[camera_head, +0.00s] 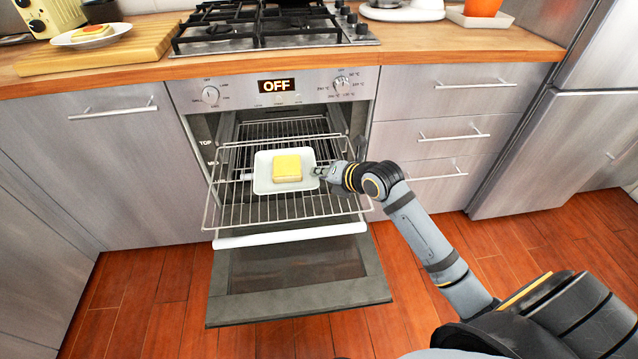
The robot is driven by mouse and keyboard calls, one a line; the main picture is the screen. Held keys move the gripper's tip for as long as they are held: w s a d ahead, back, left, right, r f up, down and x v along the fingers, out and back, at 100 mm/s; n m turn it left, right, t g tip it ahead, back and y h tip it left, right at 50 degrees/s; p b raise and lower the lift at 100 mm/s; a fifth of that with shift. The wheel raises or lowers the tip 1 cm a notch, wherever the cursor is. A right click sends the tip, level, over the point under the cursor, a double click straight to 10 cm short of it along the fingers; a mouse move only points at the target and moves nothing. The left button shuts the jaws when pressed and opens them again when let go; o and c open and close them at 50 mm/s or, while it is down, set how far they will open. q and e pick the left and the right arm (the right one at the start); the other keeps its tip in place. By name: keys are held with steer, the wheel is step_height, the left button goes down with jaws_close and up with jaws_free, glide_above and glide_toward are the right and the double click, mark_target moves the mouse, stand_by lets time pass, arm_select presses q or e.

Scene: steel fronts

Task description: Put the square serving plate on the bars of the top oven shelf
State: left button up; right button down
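The square serving plate (262,183) is white and carries a yellow-topped square piece of food (287,168). It is level over the pulled-out wire shelves of the open oven. My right gripper (317,172) is at the plate's right edge, with its fingertips on the rim, and looks shut on it. The top oven shelf (325,150) is slid out, and another wire shelf (240,213) shows lower and further forward. I cannot tell whether the plate touches the bars. My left gripper is out of view.
The oven door (300,277) is folded down in front. The oven display reads OFF (276,86). A gas hob (265,25) is above. On the counter at left, a cutting board (130,50) holds another plate (65,40) with food. Drawers with bar handles (455,135) stand right of the oven.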

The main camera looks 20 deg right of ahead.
mark_target(319, 191)
steer(key=f, duration=0.1)
steer(key=f+b, duration=0.1)
steer(key=f, duration=0.1)
steer(key=shift+w+a+f, duration=0.1)
steer(key=shift+w+f, duration=0.1)
steer(key=shift+f, duration=0.05)
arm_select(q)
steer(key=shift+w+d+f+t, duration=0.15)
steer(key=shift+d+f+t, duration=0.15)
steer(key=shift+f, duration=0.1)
arm_select(e)
steer(key=shift+f, duration=0.1)
steer(key=c, duration=1.9)
jaws_free()
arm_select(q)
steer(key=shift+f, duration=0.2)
arm_select(e)
steer(key=shift+o, duration=0.5)
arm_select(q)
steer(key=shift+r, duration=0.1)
